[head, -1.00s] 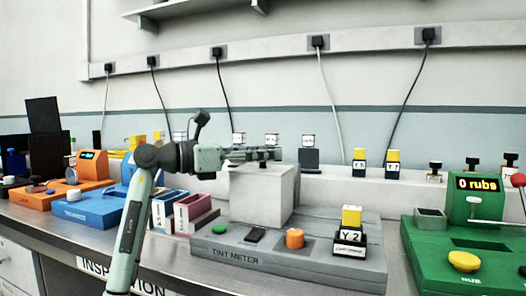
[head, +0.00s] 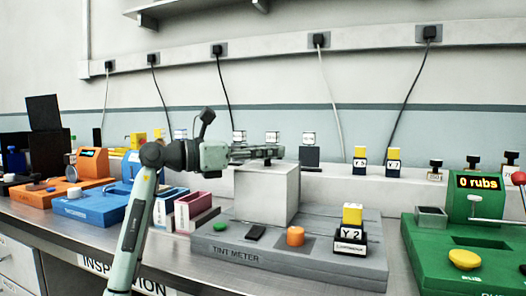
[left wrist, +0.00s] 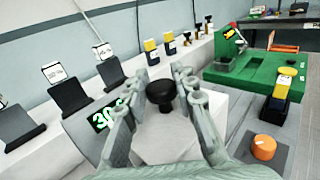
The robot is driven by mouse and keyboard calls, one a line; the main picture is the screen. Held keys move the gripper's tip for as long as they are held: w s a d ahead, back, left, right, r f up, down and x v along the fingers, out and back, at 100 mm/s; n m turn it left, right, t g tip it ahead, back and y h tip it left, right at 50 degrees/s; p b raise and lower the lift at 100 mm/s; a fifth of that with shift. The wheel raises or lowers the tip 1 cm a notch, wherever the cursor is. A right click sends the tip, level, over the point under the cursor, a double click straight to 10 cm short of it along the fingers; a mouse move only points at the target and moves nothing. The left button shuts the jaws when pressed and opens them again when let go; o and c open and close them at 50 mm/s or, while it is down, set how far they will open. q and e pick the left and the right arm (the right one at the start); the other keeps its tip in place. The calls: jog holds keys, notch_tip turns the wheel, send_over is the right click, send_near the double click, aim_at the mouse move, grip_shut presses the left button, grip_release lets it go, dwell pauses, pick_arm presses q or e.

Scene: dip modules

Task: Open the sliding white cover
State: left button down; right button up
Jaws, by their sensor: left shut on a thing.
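The white cover (head: 266,192) is a pale box standing on the back of the grey tint meter (head: 335,272). My left gripper (head: 270,153) lies level just over its top. In the left wrist view the cover (left wrist: 172,143) has a round black knob (left wrist: 161,95) on top. My left gripper (left wrist: 161,88) has a finger on each side of this knob and is shut on it. A green lit display (left wrist: 104,117) shows beside the cover, partly hidden by a finger. My right gripper is not in view.
A block marked Y 2 (head: 351,232) with a yellow top, an orange knob (head: 295,236) and a green button (head: 220,226) sit on the meter's front. A green machine (head: 462,235) stands right. Pink (head: 193,208) and blue bins stand left.

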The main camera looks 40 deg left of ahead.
pick_arm(q)
jog(key=w+d+p, duration=0.1)
jog(key=w+d, duration=0.1)
jog(key=d, duration=0.7)
jog(key=shift+w+d+p, duration=0.15)
jog(key=shift+d+p, duration=0.15)
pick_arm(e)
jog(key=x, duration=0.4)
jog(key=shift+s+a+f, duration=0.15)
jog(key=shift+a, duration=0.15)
pick_arm(q)
jog(key=c, duration=1.2)
grip_release()
jog(key=v, duration=1.2)
